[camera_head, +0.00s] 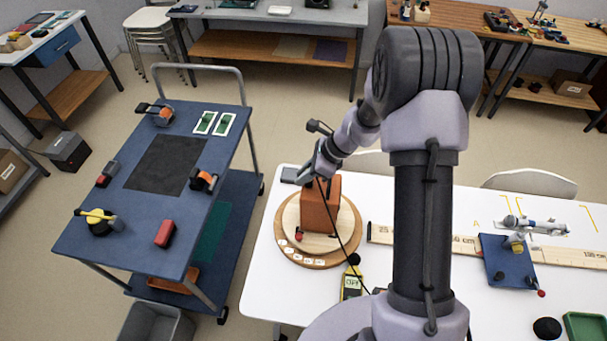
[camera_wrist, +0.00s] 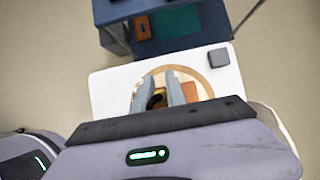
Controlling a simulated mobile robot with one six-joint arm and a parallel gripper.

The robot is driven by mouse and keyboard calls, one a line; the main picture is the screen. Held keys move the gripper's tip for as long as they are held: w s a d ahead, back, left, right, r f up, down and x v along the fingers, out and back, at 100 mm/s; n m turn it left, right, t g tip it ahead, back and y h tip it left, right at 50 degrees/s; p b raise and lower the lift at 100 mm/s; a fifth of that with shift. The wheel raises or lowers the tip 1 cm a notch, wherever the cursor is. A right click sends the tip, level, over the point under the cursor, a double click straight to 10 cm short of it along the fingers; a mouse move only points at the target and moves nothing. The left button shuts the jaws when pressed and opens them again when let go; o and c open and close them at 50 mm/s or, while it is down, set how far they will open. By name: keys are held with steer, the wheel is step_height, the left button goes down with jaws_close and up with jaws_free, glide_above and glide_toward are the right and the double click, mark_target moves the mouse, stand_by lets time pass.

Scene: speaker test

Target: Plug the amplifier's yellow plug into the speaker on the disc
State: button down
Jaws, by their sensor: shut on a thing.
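The speaker (camera_head: 317,207) is an orange-brown box standing on the round wooden disc (camera_head: 344,250) at the white table's left end. My gripper (camera_head: 308,174) is above and just behind the speaker's top left in the head view. The speaker (camera_wrist: 190,92) lies beside the right finger in the wrist view. The socket and the amplifier cannot be made out.
A yellow-and-black device (camera_head: 352,282) stands by the disc's front right. A dark grey block (camera_head: 290,175) lies at the table's back left corner. A long wooden ruler (camera_head: 465,245) lies right of the disc. A blue cart (camera_head: 130,225) stands left, across a floor gap.

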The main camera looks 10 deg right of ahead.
steer(key=c, duration=1.3)
jaws_free()
